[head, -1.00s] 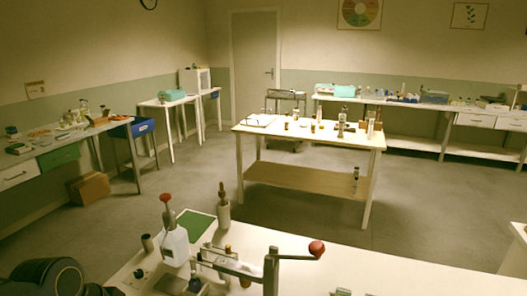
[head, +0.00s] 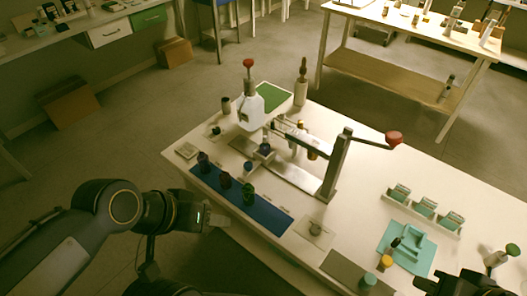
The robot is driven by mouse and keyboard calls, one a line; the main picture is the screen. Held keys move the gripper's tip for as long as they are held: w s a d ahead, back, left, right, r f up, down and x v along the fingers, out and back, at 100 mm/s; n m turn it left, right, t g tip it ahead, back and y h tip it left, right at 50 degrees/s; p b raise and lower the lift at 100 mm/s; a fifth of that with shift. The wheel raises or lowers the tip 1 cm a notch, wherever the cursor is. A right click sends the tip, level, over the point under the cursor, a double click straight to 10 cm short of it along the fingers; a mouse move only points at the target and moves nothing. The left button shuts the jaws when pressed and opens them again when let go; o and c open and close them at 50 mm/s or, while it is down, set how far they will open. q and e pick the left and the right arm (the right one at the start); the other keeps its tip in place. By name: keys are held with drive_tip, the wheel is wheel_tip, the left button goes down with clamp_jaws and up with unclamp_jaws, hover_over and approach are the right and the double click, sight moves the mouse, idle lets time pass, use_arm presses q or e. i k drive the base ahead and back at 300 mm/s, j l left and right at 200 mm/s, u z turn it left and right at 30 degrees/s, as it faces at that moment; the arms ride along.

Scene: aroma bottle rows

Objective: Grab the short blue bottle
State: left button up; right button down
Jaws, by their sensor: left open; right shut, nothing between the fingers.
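Three small dark bottles stand upright in a row on a dark blue mat (head: 270,219) near the table's front left edge. The left bottle (head: 204,162) and the middle bottle (head: 225,181) look dark blue to purple; the right bottle (head: 248,194) looks green. Their exact colours are hard to tell. My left gripper (head: 222,220) is open and empty, in front of the mat and apart from the bottles. My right gripper (head: 425,284) is partly in view at the bottom right, shut and empty.
Another table (head: 395,64) stands farther back.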

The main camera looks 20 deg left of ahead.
sight(265, 150)
drive_tip(key=i+j, duration=0.1)
drive_tip(key=j, duration=0.3)
drive_tip(key=i+j, duration=0.15)
drive_tip(key=j, duration=0.3)
drive_tip(key=i+j, duration=0.1)
drive_tip(key=j, duration=0.3)
drive_tip(key=i+j, duration=0.1)
drive_tip(key=j, duration=0.3)
drive_tip(key=i+j, duration=0.15)
drive_tip(key=j, duration=0.25)
drive_tip(key=i+j, duration=0.1)
drive_tip(key=j, duration=0.35)
drive_tip(key=i+j+z, duration=0.1)
drive_tip(key=j, duration=0.3)
